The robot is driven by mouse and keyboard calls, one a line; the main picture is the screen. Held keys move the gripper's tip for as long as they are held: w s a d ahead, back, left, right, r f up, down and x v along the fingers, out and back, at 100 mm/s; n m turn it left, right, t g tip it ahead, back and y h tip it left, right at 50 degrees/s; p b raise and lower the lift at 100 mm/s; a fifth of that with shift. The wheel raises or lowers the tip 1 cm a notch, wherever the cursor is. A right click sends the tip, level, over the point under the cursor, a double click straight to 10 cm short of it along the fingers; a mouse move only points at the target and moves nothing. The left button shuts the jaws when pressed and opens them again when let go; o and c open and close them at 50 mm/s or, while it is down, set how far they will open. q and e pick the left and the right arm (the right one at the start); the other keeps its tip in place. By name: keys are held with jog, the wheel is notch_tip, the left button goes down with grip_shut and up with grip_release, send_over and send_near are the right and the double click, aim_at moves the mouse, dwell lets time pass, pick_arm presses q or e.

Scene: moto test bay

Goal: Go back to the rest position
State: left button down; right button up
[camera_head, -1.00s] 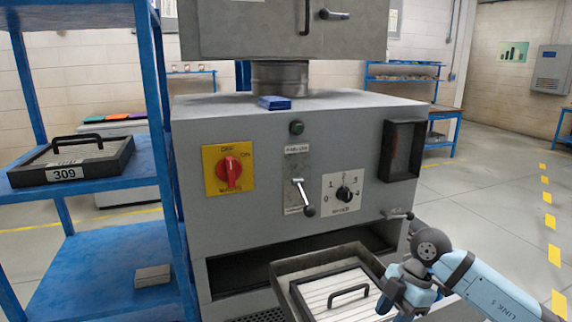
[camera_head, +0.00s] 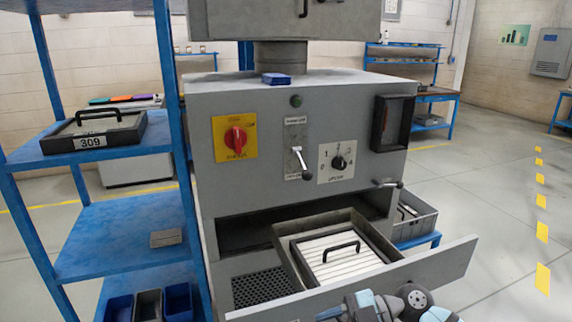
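My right arm reaches in at the bottom edge, in front of the open drawer. Its gripper (camera_head: 352,309) is cut off by the frame edge, so its fingers cannot be read. It is below the drawer's grey front panel (camera_head: 440,267). My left gripper is not in view. The grey machine (camera_head: 230,190) stands in the middle, with its drawer pulled out. In the drawer sits a dark-framed tray with white slats (camera_head: 318,252) and a black handle (camera_head: 341,250).
A blue shelf (camera_head: 110,235) stands on the left, bearing a tray marked 309 (camera_head: 95,135) and a small grey block (camera_head: 166,238). Several bins (camera_head: 148,304) sit lower down. A grey crate (camera_head: 413,222) is right of the machine. Floor on the right is clear.

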jog(key=s+d+f+m+t+h, duration=0.2)
jog(key=d+f+m+t+h, duration=0.25)
jog(key=m+t, duration=0.55)
jog(key=s+d+f+m+t+h, duration=0.25)
jog(key=f+m+t, duration=0.35)
jog(key=m+t, duration=0.35)
jog(key=s+d+f+m+g+h, duration=0.4)
jog(key=s+f+g, duration=0.3)
jog(key=s+f, duration=0.5)
pick_arm(q)
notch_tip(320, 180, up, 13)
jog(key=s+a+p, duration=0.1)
jog(key=p, duration=1.4)
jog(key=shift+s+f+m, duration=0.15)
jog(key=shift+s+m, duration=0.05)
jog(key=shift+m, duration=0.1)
pick_arm(e)
notch_tip(320, 180, up, 12)
jog(key=n+h, duration=0.1)
jog(key=shift+d+t, duration=0.25)
jog(key=shift+t, duration=0.1)
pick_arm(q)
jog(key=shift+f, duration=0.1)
pick_arm(e)
jog(key=shift+n, duration=0.25)
